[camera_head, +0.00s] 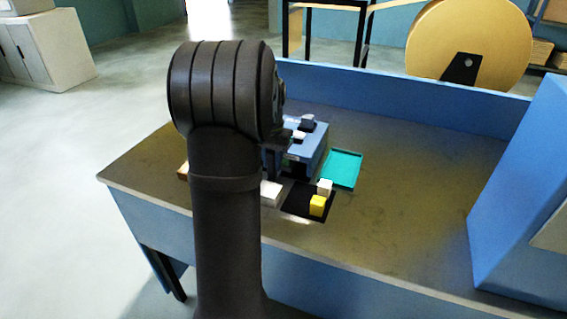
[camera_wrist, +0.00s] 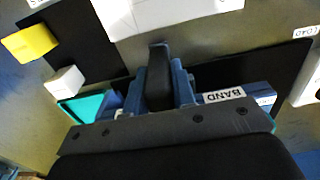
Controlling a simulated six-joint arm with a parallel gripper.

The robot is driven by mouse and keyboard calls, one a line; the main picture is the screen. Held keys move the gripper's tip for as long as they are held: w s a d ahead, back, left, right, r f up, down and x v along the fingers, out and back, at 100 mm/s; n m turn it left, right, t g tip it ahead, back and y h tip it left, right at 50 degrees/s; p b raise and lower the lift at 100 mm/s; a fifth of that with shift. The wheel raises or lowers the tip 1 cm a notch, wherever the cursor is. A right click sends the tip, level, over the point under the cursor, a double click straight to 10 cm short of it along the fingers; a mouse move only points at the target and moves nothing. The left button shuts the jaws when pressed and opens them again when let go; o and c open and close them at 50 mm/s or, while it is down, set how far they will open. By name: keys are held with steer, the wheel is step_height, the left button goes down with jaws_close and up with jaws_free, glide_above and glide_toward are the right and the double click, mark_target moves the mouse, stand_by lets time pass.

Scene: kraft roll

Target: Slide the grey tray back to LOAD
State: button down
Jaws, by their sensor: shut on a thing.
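A pale, whitish-grey flat piece, which looks like the grey tray (camera_wrist: 180,14), lies at the top of the wrist view, cut off by the frame edge. In the head view the pale piece (camera_head: 270,193) shows just right of my arm. A white LOAD label (camera_wrist: 305,31) sits at the right of the wrist view beside a black area (camera_wrist: 262,68). My gripper (camera_wrist: 158,60) points at the tray's near edge, its dark finger meeting it in the picture. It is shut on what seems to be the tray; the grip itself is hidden.
The table's right part is clear up to a blue cabinet (camera_head: 520,190).

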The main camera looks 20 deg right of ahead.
steer(key=w+a, duration=1.3)
steer(key=shift+w+a+r, duration=0.1)
steer(key=shift+w+a, duration=0.1)
steer(key=c, duration=1.2)
jaws_free()
steer(key=shift+w+a, duration=0.1)
step_height(320, 180, up, 17)
steer(key=shift+r, duration=0.15)
step_height(320, 180, down, 18)
steer(key=shift+r, duration=0.25)
